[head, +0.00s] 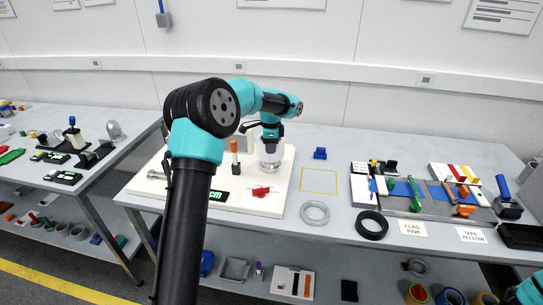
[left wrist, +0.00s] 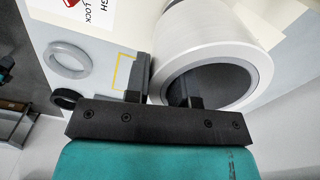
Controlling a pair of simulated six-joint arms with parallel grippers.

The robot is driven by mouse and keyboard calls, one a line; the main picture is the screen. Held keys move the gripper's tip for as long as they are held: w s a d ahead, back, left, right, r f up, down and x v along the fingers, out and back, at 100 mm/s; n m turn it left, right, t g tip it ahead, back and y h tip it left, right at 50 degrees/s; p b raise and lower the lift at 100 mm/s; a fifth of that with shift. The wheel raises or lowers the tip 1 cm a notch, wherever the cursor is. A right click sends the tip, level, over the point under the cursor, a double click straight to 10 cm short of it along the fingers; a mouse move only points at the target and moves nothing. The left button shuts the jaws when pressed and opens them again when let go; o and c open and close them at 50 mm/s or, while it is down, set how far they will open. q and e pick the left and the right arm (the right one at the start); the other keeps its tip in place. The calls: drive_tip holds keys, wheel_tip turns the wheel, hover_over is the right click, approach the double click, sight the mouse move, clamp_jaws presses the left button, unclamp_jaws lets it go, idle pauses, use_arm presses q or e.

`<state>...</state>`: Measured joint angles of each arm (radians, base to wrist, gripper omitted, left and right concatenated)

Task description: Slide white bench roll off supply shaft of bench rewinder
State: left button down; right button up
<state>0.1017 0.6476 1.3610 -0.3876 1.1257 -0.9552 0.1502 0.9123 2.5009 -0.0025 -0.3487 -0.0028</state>
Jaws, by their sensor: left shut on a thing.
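The white bench roll (head: 269,160) stands at the back right of the bench rewinder's white base (head: 284,190). My left gripper (head: 269,138) is above it, shut on its wall. In the left wrist view, the roll (left wrist: 205,38) fills the upper right, with its dark core opening towards my left gripper (left wrist: 166,85). One finger is outside the roll and the other is inside the core. The supply shaft is hidden, so I cannot tell whether the roll is still around it. My right gripper is out of view; only a bit of my right arm shows.
A yellow outlined square (head: 319,181) lies empty right of the base. A grey ring (head: 315,212) and a black ring (head: 372,225) lie in front of it. A blue block (head: 320,153) is behind it. An orange-topped post (head: 235,158) stands on the base left of the roll.

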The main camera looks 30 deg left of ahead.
use_arm(q)
drive_tip(key=shift+r, duration=1.7)
drive_tip(key=shift+d+r, duration=0.15)
drive_tip(key=shift+d, duration=0.15)
drive_tip(key=s+d+r+n, duration=0.2)
drive_tip(key=s+d+n, duration=0.3)
drive_tip(key=d, duration=0.5)
drive_tip(key=s+d+r+n, duration=0.3)
drive_tip(key=s+d+n, duration=0.3)
drive_tip(key=d, duration=0.4)
drive_tip(key=shift+s+d+r+n, duration=0.2)
drive_tip(key=shift+s+d+n, duration=0.15)
drive_tip(key=shift+s, duration=0.1)
drive_tip(key=shift+f, duration=0.1)
